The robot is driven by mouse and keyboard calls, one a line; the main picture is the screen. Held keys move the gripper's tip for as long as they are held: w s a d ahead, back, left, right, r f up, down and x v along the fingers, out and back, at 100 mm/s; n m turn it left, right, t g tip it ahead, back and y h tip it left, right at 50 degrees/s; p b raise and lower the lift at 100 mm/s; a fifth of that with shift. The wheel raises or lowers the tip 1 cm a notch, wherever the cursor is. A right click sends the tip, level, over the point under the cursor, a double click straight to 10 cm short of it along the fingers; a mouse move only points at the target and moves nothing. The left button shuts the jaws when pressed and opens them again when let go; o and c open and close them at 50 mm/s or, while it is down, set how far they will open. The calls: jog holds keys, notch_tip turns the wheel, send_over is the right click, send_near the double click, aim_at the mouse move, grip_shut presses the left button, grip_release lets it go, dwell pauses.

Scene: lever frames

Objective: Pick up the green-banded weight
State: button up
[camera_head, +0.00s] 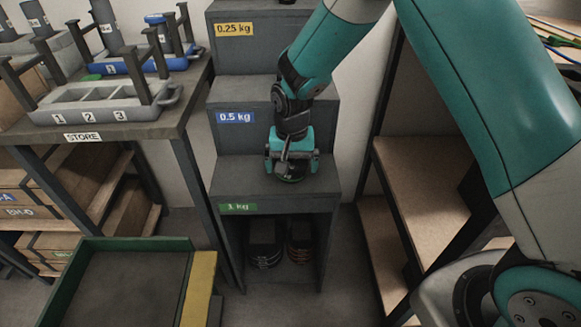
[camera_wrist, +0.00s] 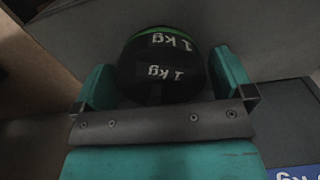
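The green-banded weight (camera_wrist: 162,72) is a black disc marked "1 kg" with a green band along its far edge in the wrist view. In the head view the dark weight (camera_head: 290,178) shows low between my fingers, on the lowest step labelled "1 kg", and is partly hidden by my gripper. My gripper (camera_head: 292,166) points down over that step. In the wrist view its two teal fingers (camera_wrist: 165,80) stand on either side of the weight, very close to its sides. I cannot tell whether they press on it.
The grey stepped stand (camera_head: 270,90) rises behind, with "0.5 kg" and "0.25 kg" steps. Dark weights (camera_head: 265,245) lie in the opening below. A table labelled STORE (camera_head: 155,128) with a grey three-slot rack (camera_head: 105,103) stands left. A green-edged tray (camera_head: 115,245) is front left; wooden shelves (camera_head: 425,180) are right.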

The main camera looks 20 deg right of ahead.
jog(key=shift+w+r, duration=0.1)
jog(key=c, duration=1.3)
jog(key=shift+c, duration=0.2)
